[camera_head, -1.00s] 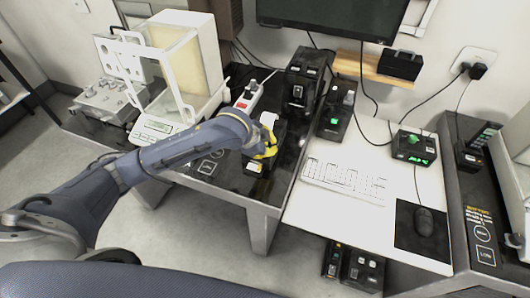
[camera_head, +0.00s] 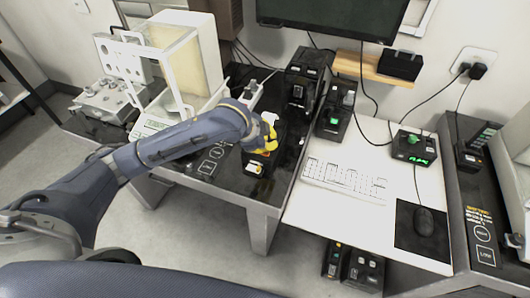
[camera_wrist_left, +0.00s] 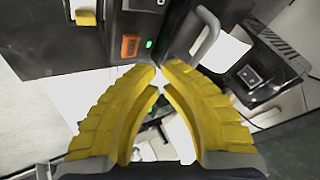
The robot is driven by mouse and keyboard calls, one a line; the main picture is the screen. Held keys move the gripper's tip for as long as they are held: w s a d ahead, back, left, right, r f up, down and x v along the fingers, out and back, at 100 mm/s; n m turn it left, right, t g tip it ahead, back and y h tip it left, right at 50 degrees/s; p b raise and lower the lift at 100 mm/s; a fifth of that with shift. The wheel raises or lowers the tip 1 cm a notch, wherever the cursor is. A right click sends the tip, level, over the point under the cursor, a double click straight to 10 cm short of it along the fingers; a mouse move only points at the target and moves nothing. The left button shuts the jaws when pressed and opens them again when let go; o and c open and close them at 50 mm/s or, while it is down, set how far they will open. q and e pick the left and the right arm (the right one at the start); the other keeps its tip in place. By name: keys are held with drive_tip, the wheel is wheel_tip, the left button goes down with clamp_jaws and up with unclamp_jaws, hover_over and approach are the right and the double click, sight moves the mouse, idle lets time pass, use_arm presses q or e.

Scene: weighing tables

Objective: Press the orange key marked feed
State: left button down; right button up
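In the left wrist view an orange key (camera_wrist_left: 130,46) sits on the face of a black device (camera_wrist_left: 60,45), beside a small green light. I cannot read any marking on the key. My left gripper (camera_wrist_left: 160,68) has yellow curved fingers, with the tips together and nothing held between them. The tips appear just below and right of the orange key; I cannot tell the remaining distance. My right gripper is not in view.
A grey handle (camera_wrist_left: 207,35) and a black rocker switch (camera_wrist_left: 250,75) lie right of the fingers in the wrist view. The head view shows a glass-sided balance (camera_head: 185,65), a tall black device (camera_head: 303,80), a keyboard (camera_head: 345,178) and a mouse (camera_head: 424,220).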

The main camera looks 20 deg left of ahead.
use_arm(q)
drive_tip(key=shift+r, duration=2)
